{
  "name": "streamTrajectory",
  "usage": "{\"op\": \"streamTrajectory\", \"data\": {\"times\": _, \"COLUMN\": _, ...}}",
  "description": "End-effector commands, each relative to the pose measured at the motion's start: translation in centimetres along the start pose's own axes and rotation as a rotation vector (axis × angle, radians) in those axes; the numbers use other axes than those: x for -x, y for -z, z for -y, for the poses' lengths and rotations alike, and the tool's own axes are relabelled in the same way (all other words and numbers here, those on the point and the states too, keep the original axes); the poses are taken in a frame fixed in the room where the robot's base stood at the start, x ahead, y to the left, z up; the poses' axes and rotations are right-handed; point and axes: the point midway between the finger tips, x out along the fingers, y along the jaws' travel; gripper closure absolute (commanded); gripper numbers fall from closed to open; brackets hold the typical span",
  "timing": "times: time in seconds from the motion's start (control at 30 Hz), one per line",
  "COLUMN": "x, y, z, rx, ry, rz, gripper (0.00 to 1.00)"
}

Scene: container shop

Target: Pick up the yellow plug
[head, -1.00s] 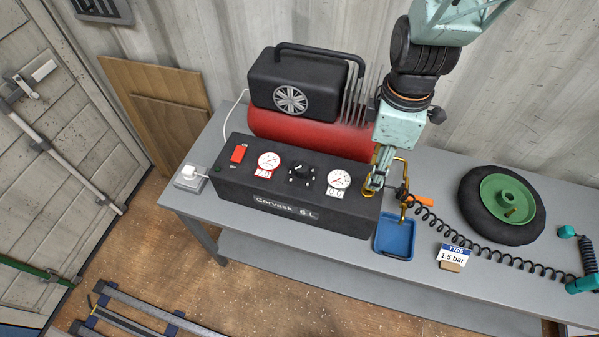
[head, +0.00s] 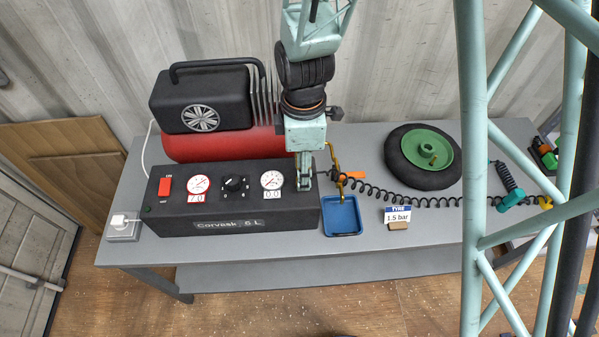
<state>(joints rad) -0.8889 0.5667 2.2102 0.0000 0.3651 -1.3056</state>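A small yellow piece (head: 545,202), which may be the yellow plug, lies at the right end of the grey bench. It is beside the teal tool on the coiled hose, and its shape is too small to tell. My gripper (head: 304,185) points down over the right end of the black control box, far to the left of the yellow piece. Its fingers show as one narrow pale strip, so I cannot tell whether they are open or shut. I see nothing held in it.
The black box (head: 240,223) has gauges. The black coiled hose (head: 440,201) crosses the bench.

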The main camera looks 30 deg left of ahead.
Motion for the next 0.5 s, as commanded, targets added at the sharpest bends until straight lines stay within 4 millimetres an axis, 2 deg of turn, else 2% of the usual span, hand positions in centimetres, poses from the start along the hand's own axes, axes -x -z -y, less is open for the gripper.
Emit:
{"op": "streamTrajectory", "data": {"times": 0.43, "x": 0.04, "y": -0.06, "z": -0.03, "rx": -0.001, "ry": 0.000, "rz": 0.000, "gripper": 0.65}}
{"op": "streamTrajectory", "data": {"times": 0.5, "x": 0.04, "y": -0.06, "z": -0.03, "rx": -0.001, "ry": 0.000, "rz": 0.000, "gripper": 0.71}}
